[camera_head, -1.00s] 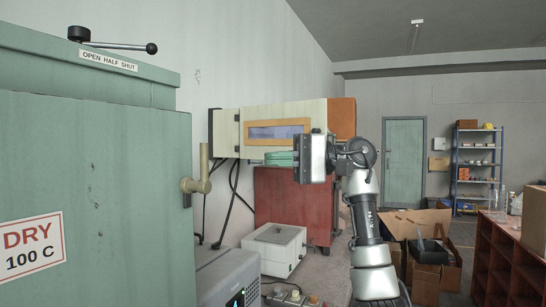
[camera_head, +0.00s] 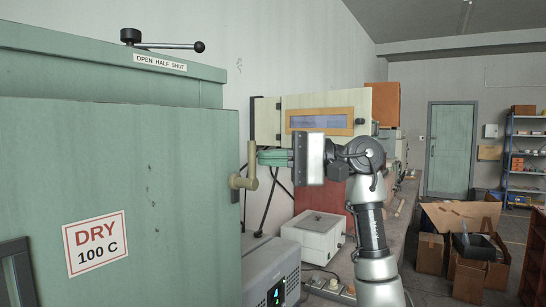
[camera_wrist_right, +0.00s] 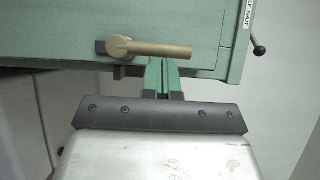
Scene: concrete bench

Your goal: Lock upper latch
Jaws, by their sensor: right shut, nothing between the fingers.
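The green oven cabinet (camera_head: 110,185) fills the left of the head view. A tan latch (camera_head: 251,172) sits at its door's right edge, with its lever pointing up. In the right wrist view the latch (camera_wrist_right: 150,48) has its lever lying across the picture, pointing right. My right gripper (camera_head: 262,157) has its green fingers shut and empty, with the tips close beside the lever. In the wrist view the fingers (camera_wrist_right: 163,68) end right at the lever's lower edge; I cannot tell whether they touch it. My left gripper is not in view.
A black ball-ended lever (camera_head: 165,44) is on the cabinet top above an "OPEN HALF SHUT" label. Cardboard boxes (camera_head: 465,245) lie at right.

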